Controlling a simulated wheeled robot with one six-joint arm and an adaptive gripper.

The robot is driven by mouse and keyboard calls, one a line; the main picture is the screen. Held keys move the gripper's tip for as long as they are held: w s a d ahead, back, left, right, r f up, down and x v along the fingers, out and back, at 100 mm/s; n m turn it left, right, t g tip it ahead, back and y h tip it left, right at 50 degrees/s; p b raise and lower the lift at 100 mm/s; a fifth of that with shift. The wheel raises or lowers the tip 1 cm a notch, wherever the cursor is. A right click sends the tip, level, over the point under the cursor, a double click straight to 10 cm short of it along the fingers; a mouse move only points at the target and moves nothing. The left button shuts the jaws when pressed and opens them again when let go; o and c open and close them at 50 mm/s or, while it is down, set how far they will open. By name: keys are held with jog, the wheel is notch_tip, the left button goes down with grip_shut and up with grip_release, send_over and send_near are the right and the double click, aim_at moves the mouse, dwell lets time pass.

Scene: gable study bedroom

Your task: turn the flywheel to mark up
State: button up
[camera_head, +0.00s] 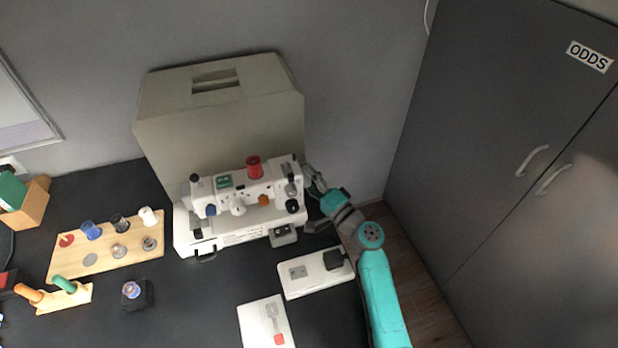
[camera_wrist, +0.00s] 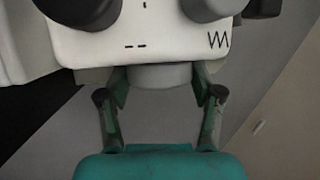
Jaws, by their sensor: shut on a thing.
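The white sewing machine (camera_head: 235,205) stands on the dark desk in front of its beige cover. The flywheel (camera_wrist: 160,76) is a grey round part under that end, between my fingers. My gripper (camera_wrist: 160,88) is shut on the flywheel, one finger on each side. In the head view my gripper (camera_head: 313,178) is at the machine's right end, where the flywheel is hidden. I cannot see the flywheel's mark.
The beige cover (camera_head: 220,120) stands behind the machine. A wooden board (camera_head: 75,262) with several spools and bobbins lies left. A grey cabinet (camera_head: 480,130) stands right of the desk.

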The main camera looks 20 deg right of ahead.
jog(key=shift+a, duration=0.1)
jog(key=o, duration=1.1)
jog(key=shift+o, duration=0.2)
jog(key=shift+s+f, duration=0.1)
jog(key=shift+s, duration=0.15)
jog(key=v, duration=1.1)
jog(key=shift+s, duration=0.25)
jog(key=shift+d+f, duration=0.1)
jog(key=shift+d, duration=0.15)
